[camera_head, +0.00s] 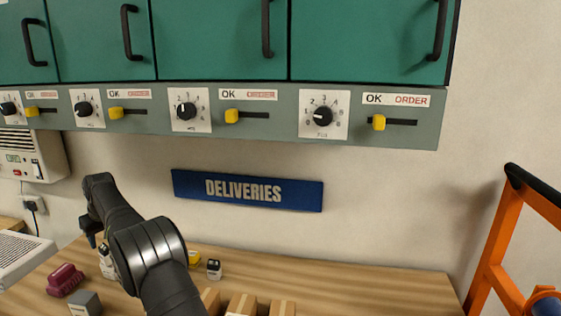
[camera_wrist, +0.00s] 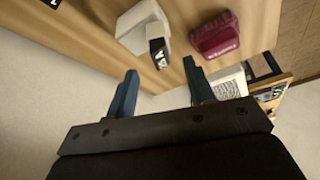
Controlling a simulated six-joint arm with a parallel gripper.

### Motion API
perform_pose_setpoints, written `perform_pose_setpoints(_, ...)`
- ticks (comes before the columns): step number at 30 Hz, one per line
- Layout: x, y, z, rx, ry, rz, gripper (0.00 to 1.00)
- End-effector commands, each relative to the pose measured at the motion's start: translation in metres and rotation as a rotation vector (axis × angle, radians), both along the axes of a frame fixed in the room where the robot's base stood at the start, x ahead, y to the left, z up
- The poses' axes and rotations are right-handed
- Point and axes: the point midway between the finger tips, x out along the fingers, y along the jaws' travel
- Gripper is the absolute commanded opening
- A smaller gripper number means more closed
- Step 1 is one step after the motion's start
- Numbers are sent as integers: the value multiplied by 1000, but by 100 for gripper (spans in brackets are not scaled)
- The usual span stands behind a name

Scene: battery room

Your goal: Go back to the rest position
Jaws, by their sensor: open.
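My gripper (camera_wrist: 162,82) is open in the wrist view, with its two blue-grey fingers apart and nothing between them. Past the fingertips, a pale grey block (camera_wrist: 140,22) with a dark label and a maroon item (camera_wrist: 215,36) sit on the wooden bench. In the head view my dark arm rises from the bottom edge and bends at the left, over the bench's left part. The gripper's fingers are not clear in that view.
The bench (camera_head: 350,285) is bare at its right. It bears a maroon item (camera_head: 65,280), a grey block (camera_head: 87,302), small bottle-like items (camera_head: 214,269) and cardboard boxes (camera_head: 240,304). Green cabinets (camera_head: 210,40) hang above; an orange frame (camera_head: 495,255) stands right.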

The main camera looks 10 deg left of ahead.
Motion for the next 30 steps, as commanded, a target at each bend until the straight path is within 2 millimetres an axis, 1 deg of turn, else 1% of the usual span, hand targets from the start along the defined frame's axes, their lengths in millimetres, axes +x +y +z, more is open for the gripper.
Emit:
perform_pose_setpoints(1,-1,-4,12,1,-2,0,49)
perform_pose_setpoints(5,-5,-13,36,1,-2,0,49)
perform_pose_setpoints(6,-4,-9,20,-5,3,0,49)
perform_pose_setpoints(15,5,13,-35,-2,2,0,49)
perform_pose_setpoints(23,12,29,-79,-1,2,0,49)
perform_pose_setpoints(24,13,31,-87,-2,2,0,49)
perform_pose_setpoints(26,14,31,-67,5,-3,1,49)
perform_pose_setpoints(30,13,31,-39,3,-3,1,49)
